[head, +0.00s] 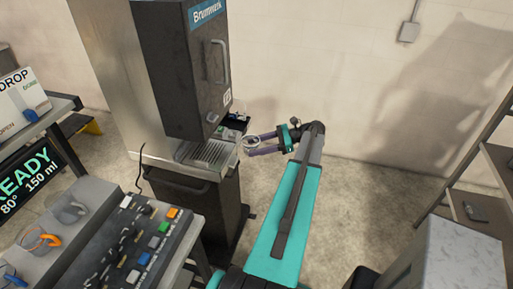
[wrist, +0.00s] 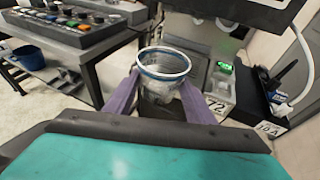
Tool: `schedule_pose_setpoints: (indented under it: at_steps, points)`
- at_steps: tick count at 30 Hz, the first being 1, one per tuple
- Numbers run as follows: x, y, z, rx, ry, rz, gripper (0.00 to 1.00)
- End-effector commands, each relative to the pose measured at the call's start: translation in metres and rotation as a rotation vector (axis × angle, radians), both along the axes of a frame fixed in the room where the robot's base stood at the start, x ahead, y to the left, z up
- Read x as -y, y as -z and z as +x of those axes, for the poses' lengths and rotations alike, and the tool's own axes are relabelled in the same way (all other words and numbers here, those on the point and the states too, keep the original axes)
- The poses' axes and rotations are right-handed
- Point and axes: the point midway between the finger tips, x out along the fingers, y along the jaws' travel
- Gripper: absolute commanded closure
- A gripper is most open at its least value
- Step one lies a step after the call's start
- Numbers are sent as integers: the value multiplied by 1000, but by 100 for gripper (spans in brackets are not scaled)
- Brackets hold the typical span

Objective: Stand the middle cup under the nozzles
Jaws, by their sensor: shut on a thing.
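My gripper (head: 256,147) is shut on a clear glass cup (head: 251,141), just right of the dispenser's drip tray (head: 208,154). In the wrist view the cup (wrist: 163,66) has a blue band below its rim and is held roughly upright between the purple fingers (wrist: 160,100). The dark dispenser (head: 178,65) has its overhanging head above and left of the cup. The nozzles are hidden under that head. I cannot tell whether the cup's base touches anything.
Other cups, one with an orange handle (head: 40,240), stand on a grey counter at the left, beside a button panel (head: 140,245). A black bin (wrist: 262,98) and a green-lit unit (wrist: 223,75) are right of the cup. Shelving (head: 470,190) stands far right. Floor between is open.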

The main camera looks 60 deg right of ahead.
Motion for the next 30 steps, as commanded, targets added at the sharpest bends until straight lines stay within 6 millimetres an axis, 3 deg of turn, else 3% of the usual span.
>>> schedule_pose_setpoints:
  at_steps: [30]
  points:
    - [-31, 4, 65, 0, 3, -1, 75]
